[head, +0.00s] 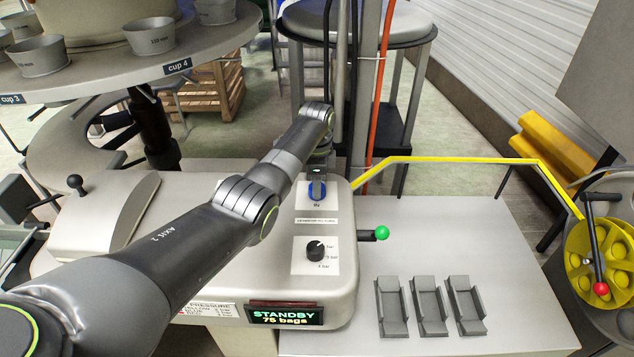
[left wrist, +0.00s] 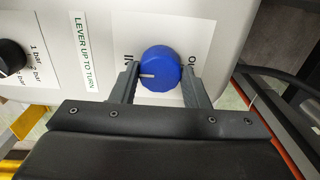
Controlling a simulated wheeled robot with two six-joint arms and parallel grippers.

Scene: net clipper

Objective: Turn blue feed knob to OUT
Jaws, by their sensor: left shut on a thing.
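The blue feed knob (head: 317,190) sits on a white label plate on the grey machine housing, mostly covered by my left gripper (head: 317,182) in the head view. In the left wrist view the blue knob (left wrist: 161,69) lies between the two fingers of my left gripper (left wrist: 160,80), which is shut on its sides. Its white pointer line points left in that view, toward the "IN" marking. The "OUT" marking on the opposite side is partly hidden by a finger. My right gripper is not in view.
A black pressure knob (head: 315,251) sits below the blue knob, with a "LEVER UP TO TURN" strip (left wrist: 88,65) between. A green-tipped lever (head: 382,233) sticks out at the housing's right side. A display (head: 285,315) reads "STANDBY 75 bags". A yellow rail (head: 450,159) runs behind the table.

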